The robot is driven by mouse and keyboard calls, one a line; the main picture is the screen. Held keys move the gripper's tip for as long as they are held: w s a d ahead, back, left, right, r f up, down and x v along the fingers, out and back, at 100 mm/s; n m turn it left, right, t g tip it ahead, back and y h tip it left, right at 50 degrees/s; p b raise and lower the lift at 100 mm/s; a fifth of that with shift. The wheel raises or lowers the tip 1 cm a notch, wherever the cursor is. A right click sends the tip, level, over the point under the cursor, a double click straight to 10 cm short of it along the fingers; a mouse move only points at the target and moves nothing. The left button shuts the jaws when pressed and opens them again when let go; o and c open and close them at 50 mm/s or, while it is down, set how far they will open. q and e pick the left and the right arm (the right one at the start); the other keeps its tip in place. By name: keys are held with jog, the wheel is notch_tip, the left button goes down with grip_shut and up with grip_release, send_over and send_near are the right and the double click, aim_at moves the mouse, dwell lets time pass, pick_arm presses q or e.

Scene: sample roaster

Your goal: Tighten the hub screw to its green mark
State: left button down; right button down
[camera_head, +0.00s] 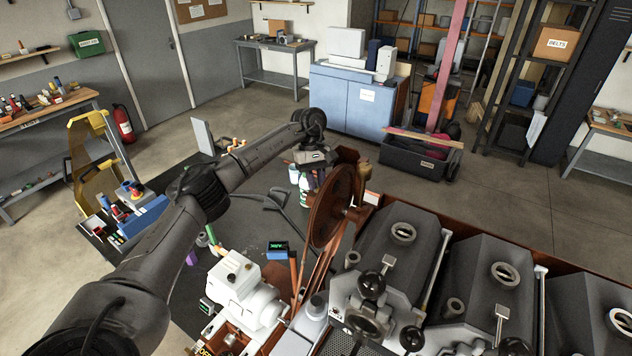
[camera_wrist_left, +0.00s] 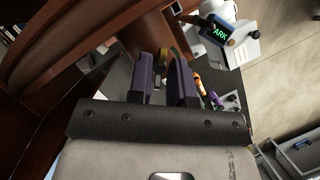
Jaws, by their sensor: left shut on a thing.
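My left gripper (camera_head: 313,182) reaches down beside the large brown spoked wheel (camera_head: 330,208). In the left wrist view its two purple fingers (camera_wrist_left: 165,82) are close together, shut on the small hub screw, which they mostly hide. The exact place of the green mark against the screw cannot be made out. The brown wheel (camera_wrist_left: 75,40) fills the upper left of the wrist view. My right gripper is not in view.
A small box with a green display (camera_head: 278,249) stands on the dark bench near a white machine (camera_head: 243,290). Grey roaster units (camera_head: 400,240) with black knobs stand right of the wheel. Bottles stand close to the gripper. Open floor lies behind the bench.

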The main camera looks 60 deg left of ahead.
pick_arm(q)
jog(key=shift+m, duration=0.5)
jog(key=c, duration=1.3)
grip_release()
jog(key=shift+o, duration=0.2)
jog(key=shift+w+a+r, duration=0.1)
jog(key=shift+a+r, duration=0.1)
jog(key=shift+r, duration=0.3)
jog(key=v, duration=0.4)
jog(key=shift+w+r, duration=0.1)
jog(key=shift+r, duration=0.05)
jog(key=p+v, duration=0.3)
jog(key=v, duration=0.5)
jog(key=shift+r+p, duration=0.25)
jog(key=shift+p, duration=0.15)
